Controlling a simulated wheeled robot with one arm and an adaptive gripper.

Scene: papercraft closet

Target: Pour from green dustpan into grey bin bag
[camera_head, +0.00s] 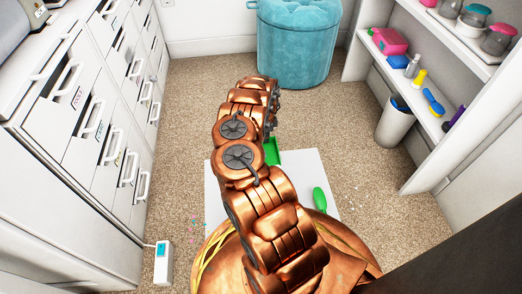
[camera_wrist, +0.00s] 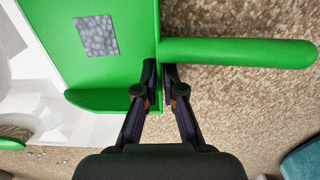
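The green dustpan (camera_wrist: 115,65) fills the upper left of the wrist view, with a grey pebbled square patch on its flat face and its handle (camera_wrist: 240,53) reaching right. My gripper (camera_wrist: 160,72) has its fingers close together on both sides of the dustpan's thin rear wall, by the handle's root, and looks shut on it. In the head view my copper arm hides the gripper and most of the dustpan (camera_head: 273,152). A pale grey bin (camera_head: 393,127) with a dark opening stands at the right by the shelves. I cannot make out a bag clearly.
A white sheet (camera_head: 301,166) lies on the carpet, with a green brush-like object (camera_head: 320,200) on it. Colourful bits (camera_head: 197,226) lie near its left edge. White drawers (camera_head: 95,110) line the left. A teal pouf (camera_head: 298,48) stands behind. A white device (camera_head: 162,264) is front left.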

